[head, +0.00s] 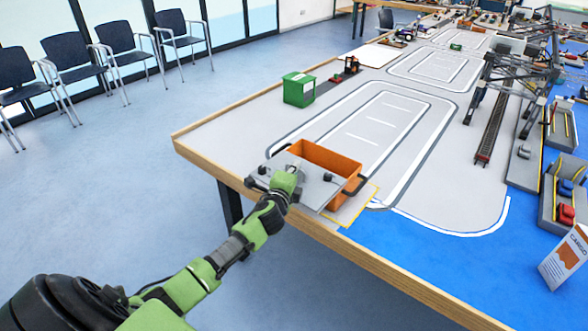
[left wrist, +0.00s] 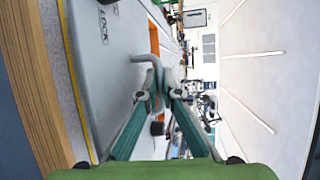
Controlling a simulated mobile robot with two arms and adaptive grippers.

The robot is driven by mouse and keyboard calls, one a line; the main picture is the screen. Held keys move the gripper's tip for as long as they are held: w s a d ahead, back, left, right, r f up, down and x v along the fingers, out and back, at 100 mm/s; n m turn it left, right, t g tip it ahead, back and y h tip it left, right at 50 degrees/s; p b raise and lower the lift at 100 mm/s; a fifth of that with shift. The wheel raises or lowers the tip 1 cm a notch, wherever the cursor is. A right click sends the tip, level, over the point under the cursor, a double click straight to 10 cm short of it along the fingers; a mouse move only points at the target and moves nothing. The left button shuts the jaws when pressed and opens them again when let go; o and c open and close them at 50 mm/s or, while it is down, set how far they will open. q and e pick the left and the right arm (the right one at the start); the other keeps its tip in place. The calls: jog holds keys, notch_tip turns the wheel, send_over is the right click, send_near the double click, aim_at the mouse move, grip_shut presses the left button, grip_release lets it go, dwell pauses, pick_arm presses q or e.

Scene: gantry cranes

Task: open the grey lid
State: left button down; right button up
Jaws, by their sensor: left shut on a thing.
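The grey lid (head: 305,191) is a flat panel with dark knobs, at the near side of an orange box (head: 325,158) by the table's front edge. Orange inner walls show beyond the lid, so the box is at least partly uncovered. I cannot tell whether the lid is slid or tilted. My left gripper (head: 289,171) is over the lid. In the left wrist view its fingers (left wrist: 160,98) are shut on a grey bent handle (left wrist: 148,60) beside the lid face (left wrist: 105,65), which bears the word LOCK. My right gripper is not in view.
The box stands near a yellow-marked patch (head: 352,208) on the wooden-edged table (head: 225,125). A green box (head: 298,89) stands farther back. Crane frames (head: 520,75) and a rail track (head: 492,128) lie to the right. The grey tabletop behind the box is mostly clear.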

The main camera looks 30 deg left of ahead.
pick_arm(q)
jog(key=c, duration=2.5)
grip_release()
jog(key=shift+w, duration=0.3)
jog(key=shift+s, duration=0.1)
jog(key=shift+s+d, duration=0.1)
jog(key=shift+s, duration=0.15)
jog(key=v, duration=1.1)
jog(key=shift+s+r, duration=0.1)
jog(key=shift+s, duration=0.15)
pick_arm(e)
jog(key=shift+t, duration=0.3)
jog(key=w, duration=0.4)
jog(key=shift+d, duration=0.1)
